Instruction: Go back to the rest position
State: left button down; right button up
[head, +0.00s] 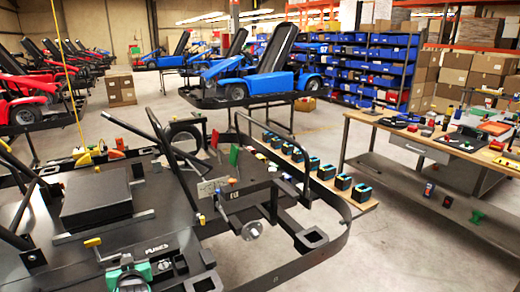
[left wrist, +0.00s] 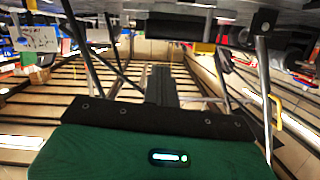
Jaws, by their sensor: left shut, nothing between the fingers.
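My left gripper (head: 126,264) shows at the bottom edge of the head view as a green body with a dark front, low at the near side of a black kart frame (head: 330,220). In the left wrist view its green housing and black plate fill the lower part, and its narrow dark fingers (left wrist: 161,86) are shut with nothing between them. The wrist picture is upside down, with kart parts along its top and the ceiling below. My right gripper is not in view.
A black box (head: 96,198) and a wheel hub (head: 251,230) sit on the kart. A wooden workbench (head: 400,132) stands right. Open floor (head: 400,245) lies at lower right. Blue karts (head: 262,82) stand behind.

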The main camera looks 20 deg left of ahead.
pick_arm(q)
jog(key=s+d+f+m+h, duration=0.1)
jog(key=d, duration=0.2)
jog(key=s+d+f+m+h, duration=0.1)
jog(key=d+f+h, duration=0.1)
jog(key=d, duration=0.2)
jog(key=s+d+f+m+h, duration=0.1)
jog(key=s+d+m, duration=0.1)
jog(key=d, duration=0.2)
jog(key=shift+s+d+f+g+h, duration=0.1)
jog(key=shift+d+f+g+h, duration=0.1)
jog(key=shift+d+g+h, duration=0.1)
jog(key=s+d+f+m+g+h, duration=0.3)
jog(key=s+d+h, duration=0.1)
jog(key=s+d, duration=0.65)
jog(key=s+d+f+m+g+h, duration=0.3)
jog(key=s+d+m, duration=0.1)
jog(key=s+d, duration=0.65)
notch_tip(320, 180, down, 30)
jog(key=w+g, duration=0.1)
jog(key=w, duration=0.1)
jog(key=s+a+f, duration=0.1)
jog(key=s+f, duration=0.9)
jog(key=s+a+f+g, duration=0.1)
jog(key=s+a+f, duration=0.1)
jog(key=s+f, duration=0.8)
jog(key=shift+a+f, duration=0.3)
jog(key=shift+f, duration=0.2)
